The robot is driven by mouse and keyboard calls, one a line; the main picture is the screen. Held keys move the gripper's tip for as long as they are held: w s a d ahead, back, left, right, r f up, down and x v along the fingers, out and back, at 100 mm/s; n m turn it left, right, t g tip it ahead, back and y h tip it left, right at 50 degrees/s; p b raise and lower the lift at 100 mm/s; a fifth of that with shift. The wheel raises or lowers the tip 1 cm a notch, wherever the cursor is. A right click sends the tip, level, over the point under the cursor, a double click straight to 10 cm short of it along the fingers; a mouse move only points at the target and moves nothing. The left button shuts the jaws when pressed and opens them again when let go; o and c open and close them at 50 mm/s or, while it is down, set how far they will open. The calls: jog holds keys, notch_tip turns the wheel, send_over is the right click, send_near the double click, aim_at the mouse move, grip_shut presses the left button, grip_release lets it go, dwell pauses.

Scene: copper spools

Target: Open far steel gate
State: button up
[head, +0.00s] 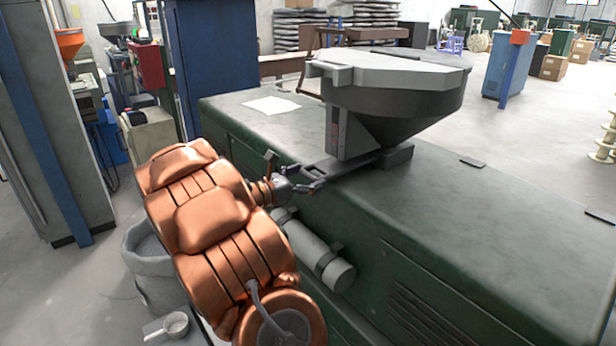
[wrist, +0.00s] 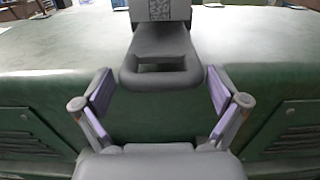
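The grey steel gate (head: 345,166) is a flat plate under the hopper (head: 392,92) on the green machine. Its end sticks out toward my gripper. In the wrist view the gate (wrist: 162,48) ends in a rounded handle with a long slot, pointing at me. My gripper (head: 297,168) is at the machine's edge, just short of the handle or at its end. In the wrist view my gripper (wrist: 160,92) is open, one purple-padded finger on each side of the handle, with gaps on both sides. Only this one gate is clearly in view.
The green machine top (head: 480,200) is mostly bare, with a white sheet (head: 271,105) at its back left. A grey cylinder (head: 318,252) is fixed on its near side.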

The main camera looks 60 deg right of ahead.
dwell(0.3)
jog(key=v, duration=1.2)
jog(key=shift+r, duration=0.1)
dwell(0.3)
jog(key=s+a+f+m+y, duration=0.2)
jog(key=s+a+m+y, duration=0.2)
jog(key=s+a, duration=0.25)
jog(key=s+a+f+m+y, duration=0.35)
jog(key=s+a, duration=0.25)
jog(key=s, duration=0.2)
jog(key=s+a+f+m+t+y, duration=0.1)
jog(key=s+a+m+y, duration=0.1)
jog(key=a, duration=0.6)
jog(key=s+a+m+t+y, duration=0.2)
jog(key=a+y, duration=0.2)
jog(key=a, duration=0.3)
jog(key=s+a+f+m+t+y, duration=0.1)
jog(key=s+a+m+y, duration=0.1)
jog(key=a, duration=0.6)
jog(key=shift+s+a+f+y, duration=0.3)
jog(key=shift+s+f+y, duration=0.1)
jog(key=shift+y, duration=0.35)
jog(key=shift+m, duration=0.25)
jog(key=shift+c, duration=0.3)
